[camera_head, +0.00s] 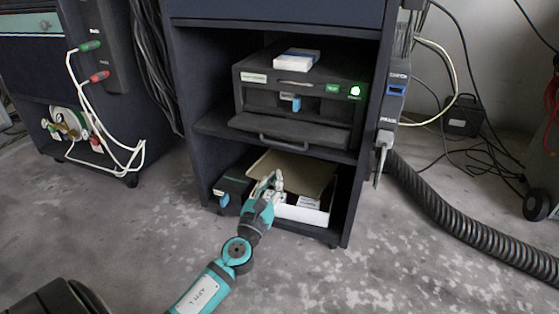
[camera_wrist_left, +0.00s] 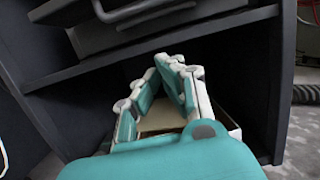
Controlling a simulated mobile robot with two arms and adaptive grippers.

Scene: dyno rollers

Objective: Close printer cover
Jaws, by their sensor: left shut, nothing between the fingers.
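The printer (camera_head: 300,97) is a dark box on the middle shelf of the cabinet, with a green light at its right. Its cover (camera_head: 290,134), a dark flap with a handle, is folded down at the front. The cover's handle also shows at the top of the left wrist view (camera_wrist_left: 140,10). My left gripper (camera_head: 277,176) is shut and empty, below the cover and in front of the lower shelf. In the left wrist view its fingertips (camera_wrist_left: 168,62) meet under the shelf edge. My right gripper is not in view.
An open cardboard box (camera_head: 318,213) sits on the lower shelf behind my left gripper, beside a dark box (camera_head: 232,187). A small white box (camera_head: 297,59) lies on the printer. A thick ribbed hose (camera_head: 460,228) runs along the floor at right. The front floor is mostly clear.

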